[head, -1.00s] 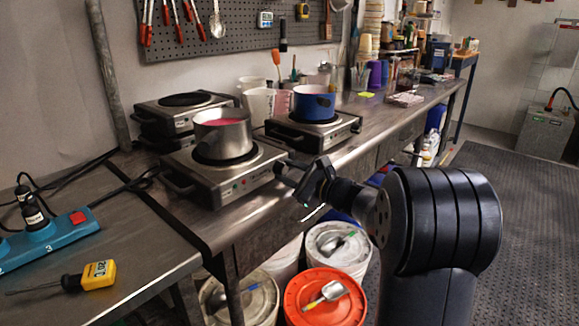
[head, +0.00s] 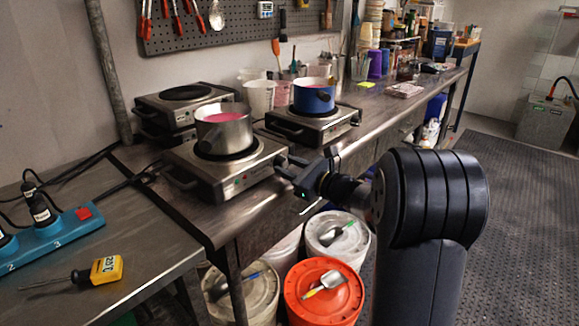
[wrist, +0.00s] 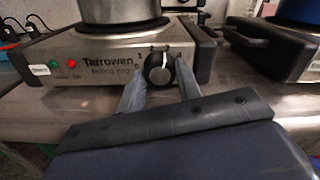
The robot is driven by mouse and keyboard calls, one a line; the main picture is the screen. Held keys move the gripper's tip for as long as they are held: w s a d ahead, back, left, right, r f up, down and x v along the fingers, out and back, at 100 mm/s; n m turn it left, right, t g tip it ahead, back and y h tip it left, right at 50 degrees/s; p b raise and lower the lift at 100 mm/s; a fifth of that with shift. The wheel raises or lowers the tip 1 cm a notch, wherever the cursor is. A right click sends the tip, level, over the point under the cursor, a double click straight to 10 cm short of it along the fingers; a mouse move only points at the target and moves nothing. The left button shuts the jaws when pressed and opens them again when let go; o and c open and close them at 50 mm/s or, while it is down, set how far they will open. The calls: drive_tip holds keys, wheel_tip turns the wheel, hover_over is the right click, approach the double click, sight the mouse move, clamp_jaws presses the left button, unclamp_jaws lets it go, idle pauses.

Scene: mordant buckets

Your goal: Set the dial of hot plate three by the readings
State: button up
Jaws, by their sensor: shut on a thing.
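A steel hot plate (head: 232,176) with a black ring stands at the bench edge, a steel pot of pink liquid (head: 224,128) on it. In the wrist view its front panel (wrist: 100,62) reads "Tarrowen", with a red and a green light lit at left. Its black dial (wrist: 158,71) has a white pointer mark turned roughly upward; part of the scale is hidden. My gripper (wrist: 159,82) has its fingers on both sides of the dial, shut on it. A yellow probe thermometer (head: 107,269) lies on the near bench; its display is too small to read surely.
A second hot plate (head: 314,125) carries a blue pot (head: 314,95); stacked hot plates (head: 186,103) stand behind. A blue power strip (head: 48,238) marked 2 and 3 lies left. Buckets, one with an orange lid (head: 322,290), stand below my arm. The floor at right is clear.

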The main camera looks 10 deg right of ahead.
drive_tip(key=shift+f, duration=0.15)
drive_tip(key=o, duration=0.7)
drive_tip(key=v, duration=1.1)
drive_tip(key=shift+w+a, duration=0.1)
drive_tip(key=x, duration=1.1)
